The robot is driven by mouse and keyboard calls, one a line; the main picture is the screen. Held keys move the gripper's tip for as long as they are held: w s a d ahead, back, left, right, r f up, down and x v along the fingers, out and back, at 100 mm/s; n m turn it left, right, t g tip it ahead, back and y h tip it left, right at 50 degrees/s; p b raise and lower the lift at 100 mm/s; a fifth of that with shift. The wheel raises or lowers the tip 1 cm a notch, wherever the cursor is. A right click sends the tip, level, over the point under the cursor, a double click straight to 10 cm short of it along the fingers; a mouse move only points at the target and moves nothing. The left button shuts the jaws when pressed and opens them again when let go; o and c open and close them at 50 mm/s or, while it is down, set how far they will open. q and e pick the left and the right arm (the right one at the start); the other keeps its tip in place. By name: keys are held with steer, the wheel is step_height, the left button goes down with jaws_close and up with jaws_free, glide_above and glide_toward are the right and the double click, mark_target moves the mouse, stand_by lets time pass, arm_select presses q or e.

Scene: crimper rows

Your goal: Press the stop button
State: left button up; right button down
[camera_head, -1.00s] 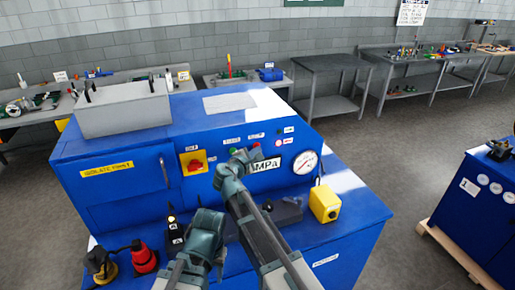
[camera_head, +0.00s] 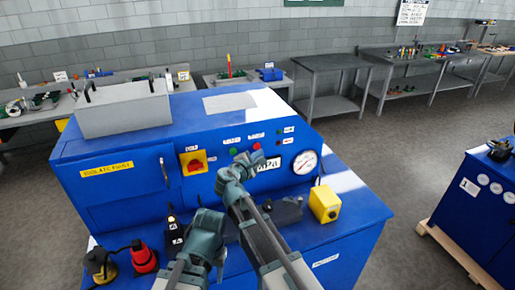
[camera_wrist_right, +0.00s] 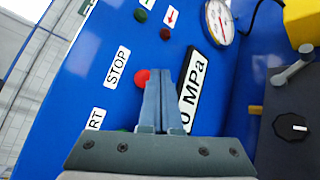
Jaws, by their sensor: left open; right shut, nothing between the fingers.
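The red stop button (camera_head: 257,146) sits on the sloped blue panel beneath a small white label. In the right wrist view the red button (camera_wrist_right: 141,77) shows beside the label reading STOP (camera_wrist_right: 117,67), partly covered by my fingers. My right gripper (camera_head: 252,158) is shut and empty, its fingertips just below the button in the head view. The right wrist view shows its closed fingers (camera_wrist_right: 170,75) close beside the button; I cannot tell whether they touch. My left gripper (camera_head: 207,222) is lower left, over the machine's front ledge, away from the button.
A green button (camera_head: 233,151) is left of the red one. A red-and-yellow rotary switch (camera_head: 194,163) is further left, a gauge (camera_head: 305,162) right. The MPa plate (camera_head: 270,164) is partly behind my right gripper. A yellow box (camera_head: 324,204) stands on the ledge.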

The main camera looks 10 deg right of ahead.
steer(key=s, duration=0.2)
steer(key=s+d, duration=0.1)
steer(key=s, duration=0.1)
steer(key=shift+s, duration=0.4)
stand_by(0.4)
